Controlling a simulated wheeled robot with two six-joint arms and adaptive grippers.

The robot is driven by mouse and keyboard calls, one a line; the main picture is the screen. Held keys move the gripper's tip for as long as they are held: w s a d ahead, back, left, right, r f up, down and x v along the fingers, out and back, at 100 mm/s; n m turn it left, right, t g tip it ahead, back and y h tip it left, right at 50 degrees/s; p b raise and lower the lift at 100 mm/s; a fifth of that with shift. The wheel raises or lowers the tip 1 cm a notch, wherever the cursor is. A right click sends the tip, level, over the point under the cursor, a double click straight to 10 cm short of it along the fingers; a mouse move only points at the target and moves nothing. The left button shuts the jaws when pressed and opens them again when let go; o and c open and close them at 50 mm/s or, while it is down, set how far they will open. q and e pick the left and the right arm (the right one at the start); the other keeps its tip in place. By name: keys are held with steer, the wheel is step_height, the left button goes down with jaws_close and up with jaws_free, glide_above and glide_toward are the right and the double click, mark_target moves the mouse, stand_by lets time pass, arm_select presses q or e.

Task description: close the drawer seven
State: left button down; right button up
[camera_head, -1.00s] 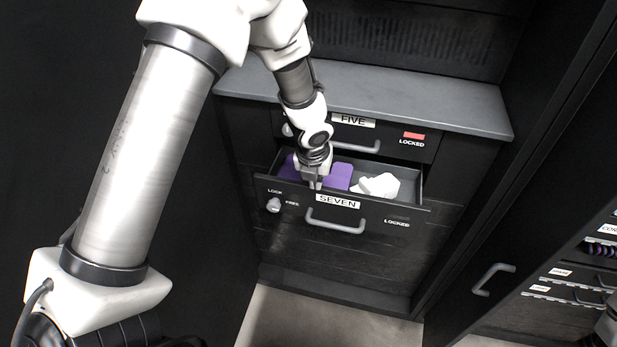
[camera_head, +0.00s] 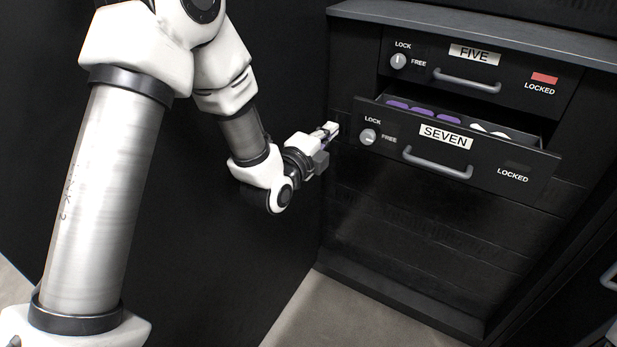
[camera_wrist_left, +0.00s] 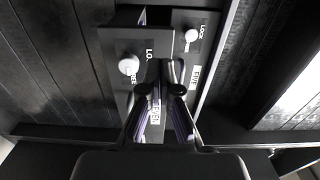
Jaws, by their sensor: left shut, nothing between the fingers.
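Drawer seven (camera_head: 503,177) is pulled partly out of the dark cabinet. Purple items (camera_head: 422,111) and white items (camera_head: 490,130) show inside it over its front. Its grey handle (camera_head: 437,164) is on the front below the SEVEN label (camera_head: 446,136), and its lock knob (camera_head: 368,136) is at the left. My left gripper (camera_head: 332,130) is shut and empty, left of the drawer front and apart from the handle. In the left wrist view the gripper fingers (camera_wrist_left: 164,85) are in front of the drawer, whose knob (camera_wrist_left: 128,65) shows at the left. My right gripper is not in view.
Drawer five (camera_head: 510,78) above is shut, with a red LOCKED indicator (camera_head: 544,78). The grey countertop (camera_head: 480,30) overhangs it. A dark wall panel (camera_head: 290,60) stands on the left, and the floor (camera_head: 370,318) in front is clear.

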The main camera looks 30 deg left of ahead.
arm_select(q)
steer(key=b, duration=0.3)
glide_toward(351, 125)
steer(key=w, duration=0.7)
steer(key=shift+w+f, duration=0.1)
steer(key=shift+f, duration=0.1)
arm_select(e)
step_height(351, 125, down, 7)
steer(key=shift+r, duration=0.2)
arm_select(q)
steer(key=shift+w, duration=0.1)
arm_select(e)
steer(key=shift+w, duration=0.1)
